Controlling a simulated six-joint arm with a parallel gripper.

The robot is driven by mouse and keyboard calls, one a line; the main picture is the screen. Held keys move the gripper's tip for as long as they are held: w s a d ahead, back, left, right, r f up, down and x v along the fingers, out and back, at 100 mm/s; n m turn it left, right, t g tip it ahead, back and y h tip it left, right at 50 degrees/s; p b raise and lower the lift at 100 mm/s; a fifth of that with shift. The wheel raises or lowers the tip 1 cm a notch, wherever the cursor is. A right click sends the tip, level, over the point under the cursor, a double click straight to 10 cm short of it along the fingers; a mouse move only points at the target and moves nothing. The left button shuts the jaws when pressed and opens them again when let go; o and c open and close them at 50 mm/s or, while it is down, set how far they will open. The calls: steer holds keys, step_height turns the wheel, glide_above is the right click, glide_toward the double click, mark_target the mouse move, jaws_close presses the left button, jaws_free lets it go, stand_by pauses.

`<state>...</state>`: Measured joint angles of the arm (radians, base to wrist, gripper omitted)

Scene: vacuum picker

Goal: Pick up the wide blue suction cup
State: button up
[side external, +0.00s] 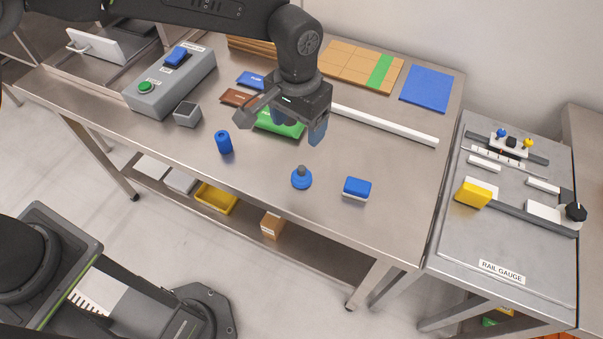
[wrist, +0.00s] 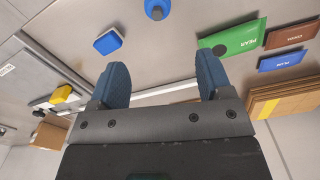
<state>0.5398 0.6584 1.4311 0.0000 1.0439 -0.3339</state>
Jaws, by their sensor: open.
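The wide blue suction cup (side external: 301,179) stands on the steel table near its front edge, with a grey stem on top. It also shows at the top edge of the wrist view (wrist: 157,9), partly cut off. My gripper (side external: 280,124) is open and empty above the table, behind the cup and higher than it. In the wrist view its two blue-padded fingers (wrist: 160,72) are spread apart with nothing between them, and the cup lies beyond their tips.
A blue-and-white block (side external: 356,187) sits right of the cup, and a blue cylinder (side external: 224,142) stands to its left. A green packet (side external: 279,124) lies below my gripper. A white bar (side external: 385,124) lies behind. The table around the cup is clear.

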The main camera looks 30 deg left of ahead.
mark_target(301, 168)
steer(key=f, duration=1.4)
steer(key=shift+d+f, duration=0.25)
steer(key=shift+f, duration=0.05)
steer(key=shift+c, duration=0.2)
steer(key=c, duration=1)
steer(key=shift+o, duration=0.2)
